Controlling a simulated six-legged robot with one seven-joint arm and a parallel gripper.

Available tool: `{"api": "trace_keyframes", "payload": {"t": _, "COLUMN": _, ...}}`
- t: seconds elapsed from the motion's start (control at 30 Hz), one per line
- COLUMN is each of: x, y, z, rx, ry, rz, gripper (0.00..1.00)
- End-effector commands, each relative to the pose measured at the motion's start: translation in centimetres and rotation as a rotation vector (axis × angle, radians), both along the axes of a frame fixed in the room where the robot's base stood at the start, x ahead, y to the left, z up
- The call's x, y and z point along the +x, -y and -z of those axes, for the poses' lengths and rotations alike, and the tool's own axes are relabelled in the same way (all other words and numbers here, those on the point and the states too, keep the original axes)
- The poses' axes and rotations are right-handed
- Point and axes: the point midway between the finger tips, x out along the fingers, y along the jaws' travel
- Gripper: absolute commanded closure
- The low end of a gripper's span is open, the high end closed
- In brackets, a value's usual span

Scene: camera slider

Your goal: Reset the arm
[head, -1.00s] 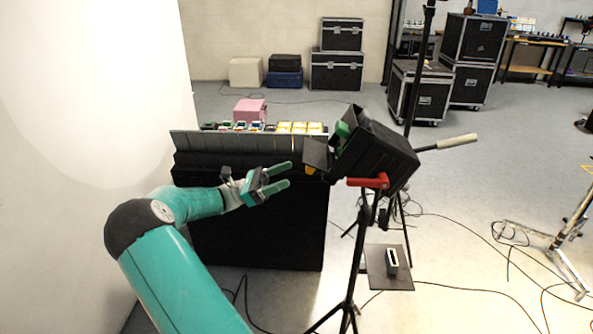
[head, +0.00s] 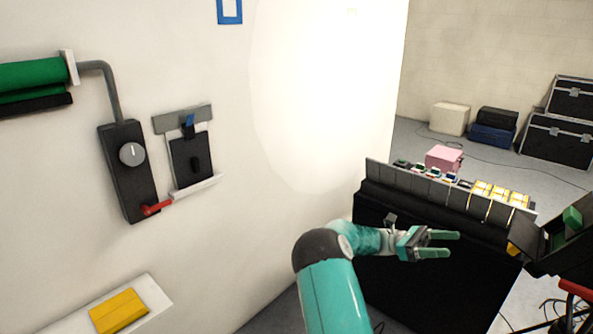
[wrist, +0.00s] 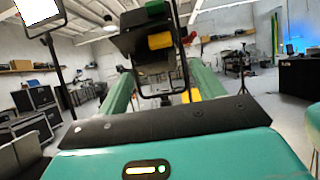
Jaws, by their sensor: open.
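My gripper (head: 441,245) is open and empty. Its two green fingers point right in the head view, in front of the black case (head: 430,280). In the wrist view the fingers (wrist: 155,92) stand apart, with nothing between them at close range. A black camera-like unit (head: 562,242) on a stand is at the right edge of the head view, partly cut off. In the wrist view this unit (wrist: 148,40) appears beyond the fingertips, with a green part and a yellow part.
A wall on the left carries a dark box with a grey dial (head: 132,154), a red lever (head: 157,208) and a small black panel (head: 191,158). A yellow block (head: 118,310) lies on a white ledge.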

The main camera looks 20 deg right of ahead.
Motion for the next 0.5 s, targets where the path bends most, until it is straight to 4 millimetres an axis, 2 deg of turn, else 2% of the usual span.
{"api": "trace_keyframes", "payload": {"t": 0.17, "x": -0.4, "y": -0.1, "z": -0.2, "rx": 0.016, "ry": 0.036, "rz": -0.004, "gripper": 0.33}}
{"api": "trace_keyframes", "payload": {"t": 0.27, "x": -1.4, "y": -0.4, "z": -0.5, "rx": 0.053, "ry": 0.128, "rz": -0.017, "gripper": 0.33}}
{"api": "trace_keyframes", "payload": {"t": 0.5, "x": -4.2, "y": -3.2, "z": -0.5, "rx": 0.185, "ry": 0.507, "rz": -0.067, "gripper": 0.33}}
